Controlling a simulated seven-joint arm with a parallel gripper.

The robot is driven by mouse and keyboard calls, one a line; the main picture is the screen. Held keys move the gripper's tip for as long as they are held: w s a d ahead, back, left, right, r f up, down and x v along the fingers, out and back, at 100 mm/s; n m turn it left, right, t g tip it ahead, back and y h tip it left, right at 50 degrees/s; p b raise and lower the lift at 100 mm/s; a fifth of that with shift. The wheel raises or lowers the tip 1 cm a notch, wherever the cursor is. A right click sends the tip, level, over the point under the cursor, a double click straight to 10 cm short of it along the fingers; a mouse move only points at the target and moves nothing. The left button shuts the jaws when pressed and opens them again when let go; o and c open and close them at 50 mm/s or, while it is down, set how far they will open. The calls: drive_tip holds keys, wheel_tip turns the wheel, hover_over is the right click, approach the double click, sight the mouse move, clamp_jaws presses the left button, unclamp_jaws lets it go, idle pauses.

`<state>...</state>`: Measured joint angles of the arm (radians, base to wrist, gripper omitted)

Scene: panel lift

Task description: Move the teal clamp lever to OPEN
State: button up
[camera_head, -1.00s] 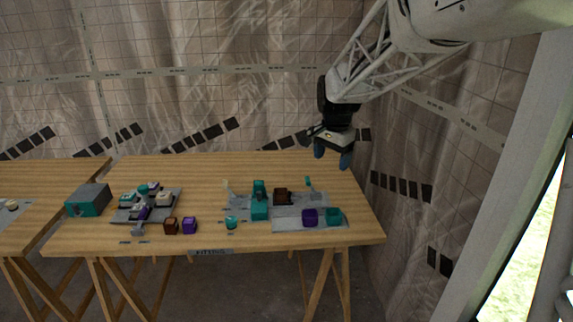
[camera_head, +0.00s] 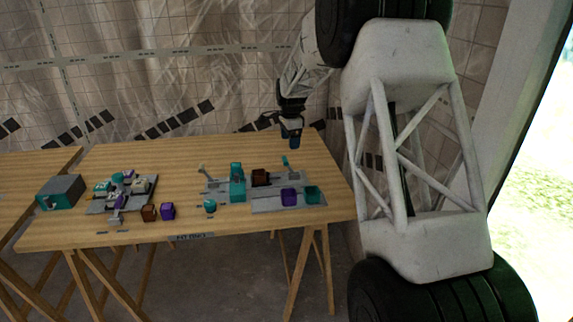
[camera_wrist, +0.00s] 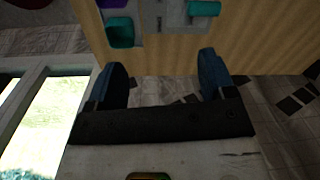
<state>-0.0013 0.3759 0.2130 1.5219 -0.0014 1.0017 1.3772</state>
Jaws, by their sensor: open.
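A small upright lever with a teal tip (camera_head: 285,160) stands at the back of the grey panel on the right of the table; I take it to be the teal clamp lever. A teal bar, likely the same lever's tip, shows at the top of the wrist view (camera_wrist: 204,9). My gripper (camera_head: 294,143) hangs just beyond the table's back right part, behind and slightly right of the lever, and apart from it. In the wrist view my gripper's blue fingers (camera_wrist: 162,78) are spread wide with nothing between them. Any OPEN marking is too small to read.
On the grey panel (camera_head: 265,206) are a tall teal block (camera_head: 237,183), a brown block (camera_head: 261,177), a purple block (camera_head: 289,195) and a teal open box (camera_head: 312,195). A pale lever (camera_head: 203,170) stands left. A teal-grey box (camera_head: 60,192) sits far left. The table's back middle is clear.

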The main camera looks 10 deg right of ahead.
drive_tip(key=m, duration=0.2)
hover_over(287, 163)
drive_tip(key=w, duration=0.2)
drive_tip(key=f, duration=0.7)
drive_tip(key=shift+w+d+f, duration=0.1)
drive_tip(key=shift+w+f, duration=0.1)
drive_tip(key=shift+f, duration=0.1)
drive_tip(key=shift+f, duration=3.8)
drive_tip(key=c, duration=1.3)
